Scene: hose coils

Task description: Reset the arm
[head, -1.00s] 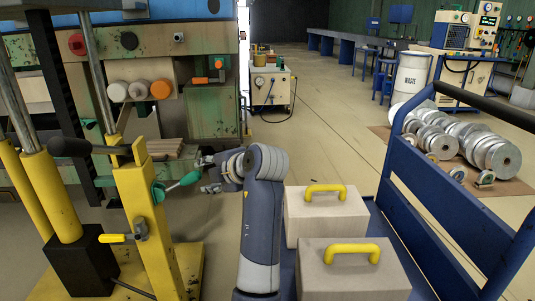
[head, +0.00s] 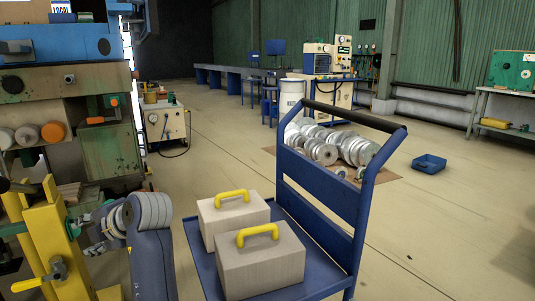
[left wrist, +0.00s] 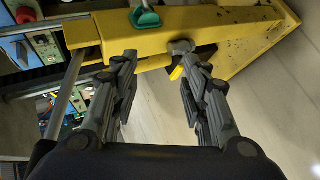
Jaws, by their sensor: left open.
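My left arm reaches in at the lower left of the head view, and its gripper (head: 98,235) is by the yellow post (head: 52,245) of a machine. The yellow post (left wrist: 115,32) crosses in front of the fingertips there. A green handle (left wrist: 147,18) and a small yellow-handled valve (left wrist: 177,72) are on the post. I cannot tell whether a fingertip touches the post. My right gripper is not in view.
A blue cart (head: 322,203) carries two grey blocks (head: 232,212) with yellow handles, right of my left arm. Silver coils (head: 340,148) lie on a mat behind it.

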